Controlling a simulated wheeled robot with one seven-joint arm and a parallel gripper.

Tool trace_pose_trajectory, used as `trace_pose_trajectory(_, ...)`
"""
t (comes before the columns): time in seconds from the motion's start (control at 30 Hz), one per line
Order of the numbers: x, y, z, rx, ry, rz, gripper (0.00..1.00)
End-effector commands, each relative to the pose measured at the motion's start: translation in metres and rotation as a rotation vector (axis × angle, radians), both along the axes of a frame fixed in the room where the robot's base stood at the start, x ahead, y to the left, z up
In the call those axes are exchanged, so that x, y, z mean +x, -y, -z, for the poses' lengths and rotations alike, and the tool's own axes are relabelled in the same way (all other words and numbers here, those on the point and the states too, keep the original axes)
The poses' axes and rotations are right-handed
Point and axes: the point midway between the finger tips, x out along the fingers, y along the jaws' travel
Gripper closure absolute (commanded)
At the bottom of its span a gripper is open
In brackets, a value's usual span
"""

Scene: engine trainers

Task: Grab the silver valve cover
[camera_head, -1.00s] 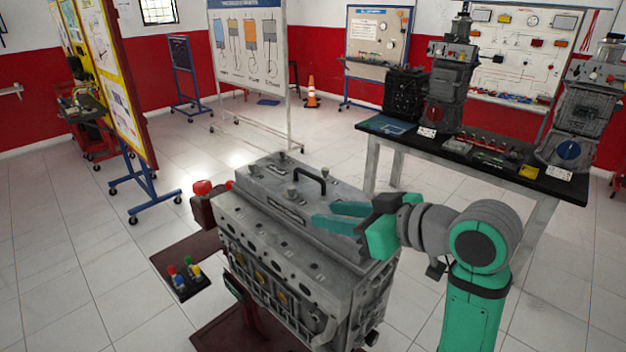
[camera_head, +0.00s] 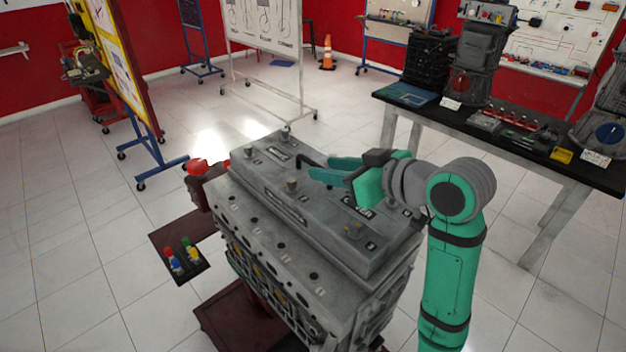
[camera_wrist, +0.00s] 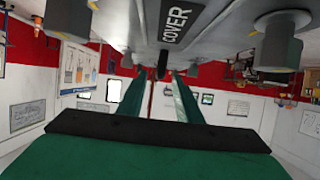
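The silver-grey valve cover (camera_head: 290,205) sits on top of the engine block (camera_head: 262,235) in the head view. Its black handle (camera_head: 308,161) rises from the top and is partly hidden by my teal fingers. My gripper (camera_head: 328,169) is just above the cover, with its fingers pointing left at the handle. In the wrist view, the cover's underside-up surface (camera_wrist: 215,12) with the word COVER fills the top, and the two fingers (camera_wrist: 160,85) stand apart. The dark handle (camera_wrist: 162,66) shows between them. Contact with the handle cannot be told.
The engine stands on a dark red stand (camera_head: 240,315) with a small tray of coloured pieces (camera_head: 182,262). A black-topped workbench (camera_head: 545,160) with parts stands at the right. A whiteboard frame (camera_head: 265,85) stands behind.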

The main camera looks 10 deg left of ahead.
Motion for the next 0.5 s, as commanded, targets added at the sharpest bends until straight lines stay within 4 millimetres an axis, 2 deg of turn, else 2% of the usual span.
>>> trace_pose_trajectory(0.17,0.004,-0.007,0.002,0.001,-0.001,-0.001,0.68)
trace_pose_trajectory(0.5,0.027,-0.04,0.015,0.001,-0.002,0.0,0.68)
